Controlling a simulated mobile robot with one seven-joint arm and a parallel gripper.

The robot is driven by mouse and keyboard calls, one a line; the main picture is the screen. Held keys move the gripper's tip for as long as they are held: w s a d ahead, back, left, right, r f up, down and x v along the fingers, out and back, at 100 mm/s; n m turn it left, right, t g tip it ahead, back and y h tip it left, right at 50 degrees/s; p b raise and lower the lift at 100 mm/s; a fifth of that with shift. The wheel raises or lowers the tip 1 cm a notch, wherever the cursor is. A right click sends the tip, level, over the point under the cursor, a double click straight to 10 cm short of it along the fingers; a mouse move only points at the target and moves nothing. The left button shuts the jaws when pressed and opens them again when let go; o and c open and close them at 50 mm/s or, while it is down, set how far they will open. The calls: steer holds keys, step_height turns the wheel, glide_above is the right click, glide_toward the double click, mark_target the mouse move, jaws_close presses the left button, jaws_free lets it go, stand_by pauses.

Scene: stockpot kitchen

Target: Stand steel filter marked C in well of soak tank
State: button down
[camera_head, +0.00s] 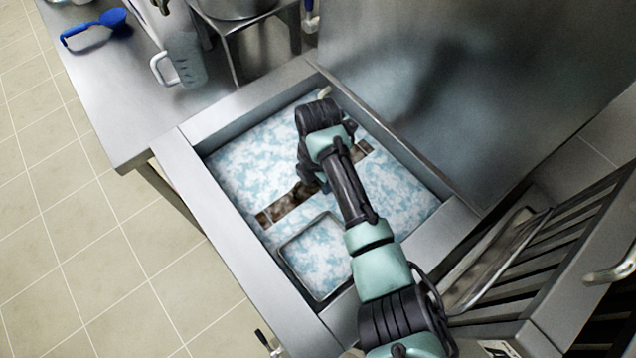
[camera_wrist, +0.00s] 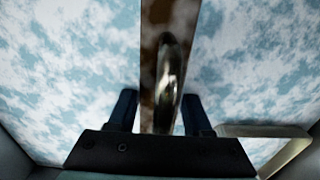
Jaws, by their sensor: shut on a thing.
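The steel filter (camera_head: 285,211) shows as a narrow, brown-stained band across the soak tank (camera_head: 232,222). In the wrist view the filter (camera_wrist: 152,30) is seen from above with a loop handle (camera_wrist: 172,80) on it. My gripper (camera_head: 318,182) is over the tank. Its two fingers (camera_wrist: 158,100) stand either side of the handle and are shut on the filter. Blue-white foam fills the tank and hides what lies below; I cannot tell how deep the filter sits. No letter mark is legible. A square metal frame (camera_head: 284,262) with foam inside is at the tank's near corner.
A tall steel panel (camera_head: 470,90) rises behind the tank. A slatted rack (camera_head: 545,245) is at right. Tiled floor (camera_head: 90,270) is clear at left.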

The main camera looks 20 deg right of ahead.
steer(key=shift+f+b, duration=0.45)
steer(key=shift+f, duration=0.25)
stand_by(0.4)
steer(key=shift+c, duration=1.6)
jaws_free()
steer(key=shift+o, duration=0.4)
steer(key=shift+s+f, duration=0.1)
steer(key=shift+f, duration=0.05)
step_height(320, 180, up, 13)
steer(key=shift+r+p, duration=0.1)
steer(key=shift+p, duration=0.45)
